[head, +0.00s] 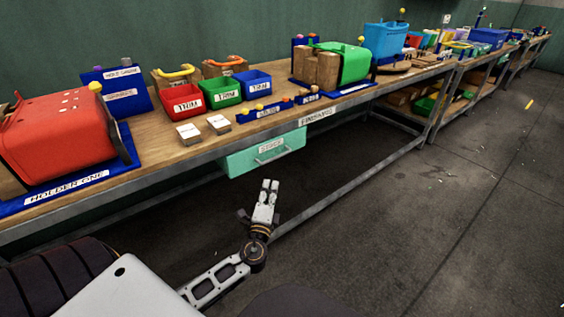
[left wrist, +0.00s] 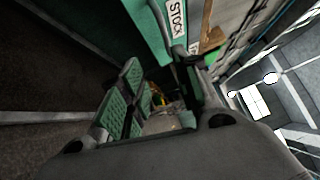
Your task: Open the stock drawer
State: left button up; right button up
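The stock drawer (head: 240,164) is a pale green box hung under the bench top, with a label and a grey bar handle (head: 270,157) on its front. Its front looks flush near the bench edge. In the left wrist view the green front (left wrist: 146,30) and the STOCK label (left wrist: 177,16) are close, at the top. My left gripper (head: 269,184) is below and in front of the handle, apart from it in the head view. In the left wrist view its fingers (left wrist: 162,88) stand apart with green pads, nothing held between them. My right gripper is not in view.
A metal lower rail (head: 350,178) runs under the bench. The floor (head: 440,210) to the right is largely clear.

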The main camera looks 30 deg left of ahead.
pick_arm(q)
jog(key=shift+d+r, duration=0.1)
jog(key=shift+r, duration=0.45)
jog(key=shift+w, duration=0.15)
jog(key=x, duration=1.3)
jog(key=shift+w+r, duration=0.2)
jog(key=shift+w, duration=0.05)
dwell(0.3)
grip_shut()
dwell(0.4)
